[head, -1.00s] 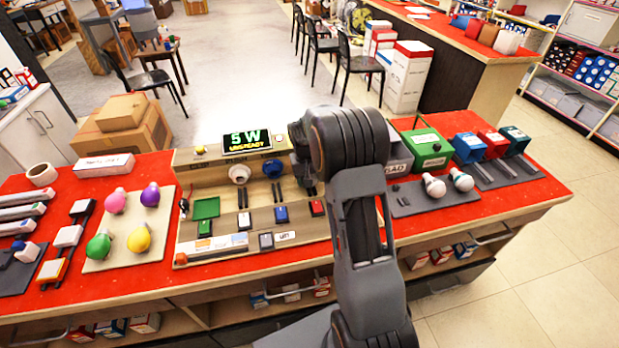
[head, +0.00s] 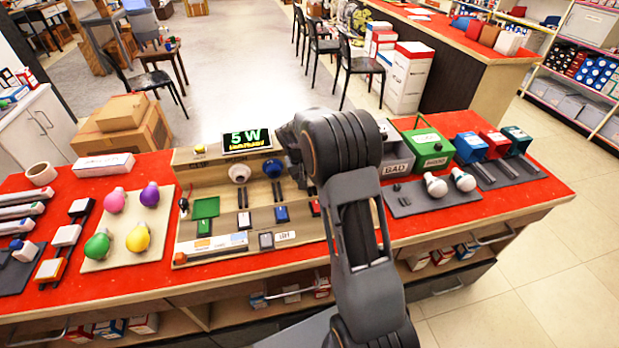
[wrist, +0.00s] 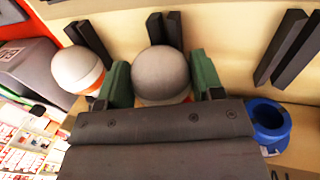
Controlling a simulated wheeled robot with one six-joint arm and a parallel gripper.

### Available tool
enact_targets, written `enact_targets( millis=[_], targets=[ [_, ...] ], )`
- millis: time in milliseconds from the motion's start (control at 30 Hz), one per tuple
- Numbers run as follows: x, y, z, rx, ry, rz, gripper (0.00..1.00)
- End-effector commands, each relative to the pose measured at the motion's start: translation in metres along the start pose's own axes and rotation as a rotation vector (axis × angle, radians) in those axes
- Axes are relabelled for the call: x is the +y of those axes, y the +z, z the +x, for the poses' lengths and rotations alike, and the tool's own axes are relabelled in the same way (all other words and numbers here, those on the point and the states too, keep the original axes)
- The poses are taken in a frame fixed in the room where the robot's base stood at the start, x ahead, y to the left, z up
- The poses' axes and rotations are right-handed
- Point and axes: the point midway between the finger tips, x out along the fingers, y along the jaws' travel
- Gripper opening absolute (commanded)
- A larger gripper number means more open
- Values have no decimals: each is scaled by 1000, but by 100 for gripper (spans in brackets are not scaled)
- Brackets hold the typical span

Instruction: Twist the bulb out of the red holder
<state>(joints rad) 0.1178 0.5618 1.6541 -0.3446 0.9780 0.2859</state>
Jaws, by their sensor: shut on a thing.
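In the wrist view, my gripper (wrist: 161,78) has its green-padded fingers on both sides of a round grey-white bulb (wrist: 160,65). The fingers are shut on this bulb. A little reddish-orange shows under the bulb; the holder below is mostly hidden by the gripper body. In the head view, my arm hides the bulb and the red holder, and the gripper (head: 297,165) is only partly visible. The display (head: 246,139) on the test board reads "5 W", with a small yellow line too blurred to read.
A blue holder (wrist: 268,122) is beside the gripper; a white bulb with an orange base (wrist: 78,70) is on the other side. A white holder (head: 239,172) is further left. The grey BAD box (head: 396,160) and green box (head: 428,148) stand right of my arm.

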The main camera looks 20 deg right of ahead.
Motion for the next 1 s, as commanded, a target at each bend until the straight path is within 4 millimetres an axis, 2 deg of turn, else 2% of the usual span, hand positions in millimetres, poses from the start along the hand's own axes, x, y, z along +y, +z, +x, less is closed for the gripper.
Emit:
enact_targets(
  millis=[1000],
  targets=[
    [-2, 1, 2, -3, 94, -4, 34]
  ],
)
